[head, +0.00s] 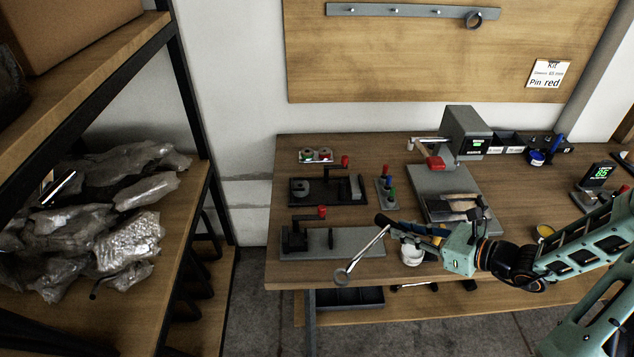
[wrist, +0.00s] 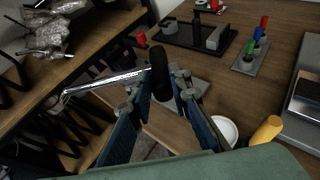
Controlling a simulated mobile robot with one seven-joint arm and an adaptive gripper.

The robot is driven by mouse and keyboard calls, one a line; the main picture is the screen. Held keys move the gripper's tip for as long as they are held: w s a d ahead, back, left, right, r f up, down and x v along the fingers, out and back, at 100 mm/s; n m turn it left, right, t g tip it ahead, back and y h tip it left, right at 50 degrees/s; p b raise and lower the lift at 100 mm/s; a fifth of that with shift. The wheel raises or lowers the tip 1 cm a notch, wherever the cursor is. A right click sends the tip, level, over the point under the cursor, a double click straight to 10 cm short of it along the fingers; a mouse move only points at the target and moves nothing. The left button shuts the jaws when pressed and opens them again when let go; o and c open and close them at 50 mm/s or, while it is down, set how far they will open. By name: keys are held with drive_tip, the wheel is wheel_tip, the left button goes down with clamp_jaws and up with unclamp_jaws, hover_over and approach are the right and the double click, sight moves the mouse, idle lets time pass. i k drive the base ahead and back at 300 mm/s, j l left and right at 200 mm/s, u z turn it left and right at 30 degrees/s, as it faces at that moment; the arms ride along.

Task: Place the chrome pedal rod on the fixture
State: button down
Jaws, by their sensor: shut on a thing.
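The chrome pedal rod (head: 366,252) has a black grip at one end and a ring at the other. My gripper (head: 396,228) is shut on it at the black grip, and the rod slants down-left past the bench's front edge. In the wrist view the black grip (wrist: 160,78) stands between the fingers (wrist: 162,92), and the chrome shaft runs left. A grey fixture (head: 345,243) with a black bracket and red knob lies on the bench left of my gripper. A black fixture (head: 327,201) with another red knob is behind it. I cannot tell which is meant.
A wooden bench (head: 285,150) carries a small block with coloured pegs (head: 386,193), a grey machine (head: 427,182) and a white cup (head: 412,254) below my gripper. A shelf with plastic-wrapped parcels (head: 130,245) stands left, across a floor gap. A yellow-orange handle (wrist: 266,131) lies right of my fingers.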

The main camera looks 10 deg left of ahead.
sight(327, 184)
drive_tip(key=i+j, duration=0.15)
drive_tip(key=j, duration=0.25)
drive_tip(key=i+j, duration=0.15)
drive_tip(key=j, duration=0.25)
drive_tip(key=i+j, duration=0.15)
drive_tip(key=j, duration=0.25)
